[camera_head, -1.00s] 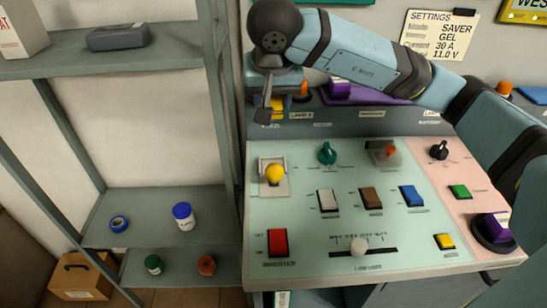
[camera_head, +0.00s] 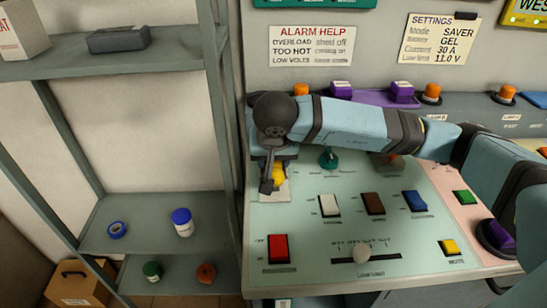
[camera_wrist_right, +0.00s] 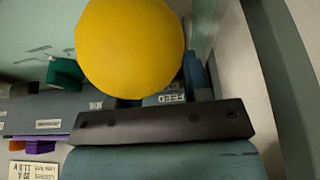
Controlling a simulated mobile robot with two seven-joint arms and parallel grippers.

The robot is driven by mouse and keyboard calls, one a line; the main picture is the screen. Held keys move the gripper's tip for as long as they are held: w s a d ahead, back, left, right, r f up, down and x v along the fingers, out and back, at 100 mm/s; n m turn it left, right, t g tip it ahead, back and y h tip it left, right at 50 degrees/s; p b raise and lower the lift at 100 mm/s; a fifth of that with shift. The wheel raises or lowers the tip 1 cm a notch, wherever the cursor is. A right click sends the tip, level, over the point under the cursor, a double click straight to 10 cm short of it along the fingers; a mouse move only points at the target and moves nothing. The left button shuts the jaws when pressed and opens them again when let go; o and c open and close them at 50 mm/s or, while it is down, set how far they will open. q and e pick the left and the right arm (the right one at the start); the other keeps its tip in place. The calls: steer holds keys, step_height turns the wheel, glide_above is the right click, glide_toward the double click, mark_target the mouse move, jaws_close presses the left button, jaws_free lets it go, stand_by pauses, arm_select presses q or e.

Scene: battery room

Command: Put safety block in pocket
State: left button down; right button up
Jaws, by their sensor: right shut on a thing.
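My right gripper (camera_head: 272,182) reaches down to the round yellow knob (camera_head: 279,173) at the upper left of the pale green panel. In the right wrist view the yellow knob (camera_wrist_right: 130,45) fills the space before the dark gripper palm, and the fingers are mostly hidden behind it. The gripper is shut on the knob. Nothing in view is clearly marked as the safety block or its pocket. Purple blocks with pale tops (camera_head: 402,91) stand at the back by a purple tray (camera_head: 368,97). Another purple block (camera_head: 501,235) sits in a round black holder at right. My left gripper is out of view.
The panel (camera_head: 315,235) carries a red switch (camera_head: 278,248), white, brown and blue rockers, a green knob (camera_head: 328,158) and a slider (camera_head: 361,253). Orange lamps (camera_head: 432,92) line the rear ledge. Grey shelving (camera_head: 140,232) with tape and jars stands at left.

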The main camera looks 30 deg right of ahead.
steer(key=shift+f+b, duration=0.25)
steer(key=shift+b, duration=0.1)
steer(key=o, duration=0.9)
steer(key=shift+r, duration=0.1)
steer(key=shift+o, duration=0.2)
steer(key=shift+r, duration=0.1)
steer(key=shift+r+p, duration=0.25)
steer(key=shift+p, duration=0.3)
steer(key=v, duration=1.1)
steer(key=shift+s+r+p, duration=0.25)
steer(key=shift+r+p, duration=0.05)
steer(key=shift+p, duration=0.15)
